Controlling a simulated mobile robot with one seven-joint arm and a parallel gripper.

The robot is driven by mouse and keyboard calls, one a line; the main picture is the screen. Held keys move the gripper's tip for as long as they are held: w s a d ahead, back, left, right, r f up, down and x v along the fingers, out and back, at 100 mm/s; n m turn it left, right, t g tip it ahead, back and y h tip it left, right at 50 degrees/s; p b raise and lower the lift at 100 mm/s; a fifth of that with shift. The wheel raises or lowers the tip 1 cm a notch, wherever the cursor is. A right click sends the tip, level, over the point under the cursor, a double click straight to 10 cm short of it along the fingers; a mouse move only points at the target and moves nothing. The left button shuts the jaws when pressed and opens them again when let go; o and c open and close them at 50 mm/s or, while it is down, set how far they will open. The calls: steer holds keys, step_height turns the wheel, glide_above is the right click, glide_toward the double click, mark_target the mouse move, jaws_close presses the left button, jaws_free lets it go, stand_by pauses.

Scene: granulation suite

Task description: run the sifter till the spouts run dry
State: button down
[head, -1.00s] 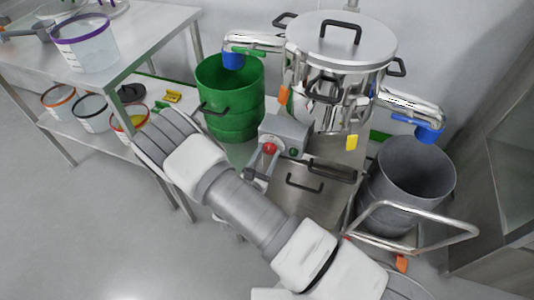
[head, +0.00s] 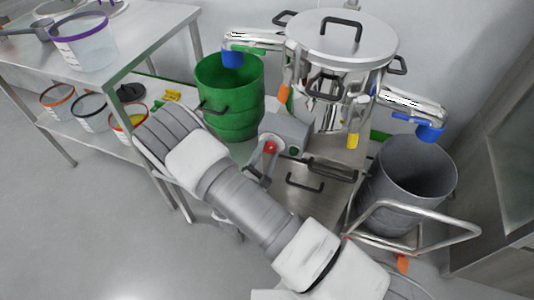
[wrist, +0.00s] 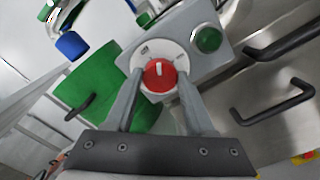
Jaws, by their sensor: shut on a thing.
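The steel sifter (head: 338,48) stands upright with its lid on. Its left spout (head: 258,39) has a blue end (head: 232,58) over the green drum (head: 230,110). Its right spout (head: 412,104) has a blue end (head: 430,132) above the back of the grey drum (head: 410,170). I see no falling stream at either spout. A grey control box (head: 287,130) on the sifter's front carries a red knob (wrist: 158,75) and a green button (wrist: 208,39). My gripper (wrist: 159,82) is shut on the red knob, a finger on each side. The drums' contents are not clear.
A steel bench (head: 140,40) at left holds a purple-rimmed tub (head: 85,45); several tubs and yellow pieces (head: 172,95) sit on its lower shelf. A bent steel rail (head: 420,237) stands before the grey drum. Open floor (head: 90,230) lies at lower left.

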steer(key=m+b, duration=0.2)
steer(key=m, duration=0.4)
steer(key=shift+f, duration=0.2)
steer(key=m+b, duration=0.3)
steer(key=m, duration=0.2)
steer(key=shift+r+m, duration=0.1)
steer(key=shift+m, duration=0.3)
steer(key=shift+c, duration=1.3)
jaws_free()
steer(key=shift+s, duration=0.1)
steer(key=p+v, duration=0.2)
steer(key=v, duration=1.5)
steer(key=shift+s, duration=0.15)
steer(key=shift+a+r, duration=0.1)
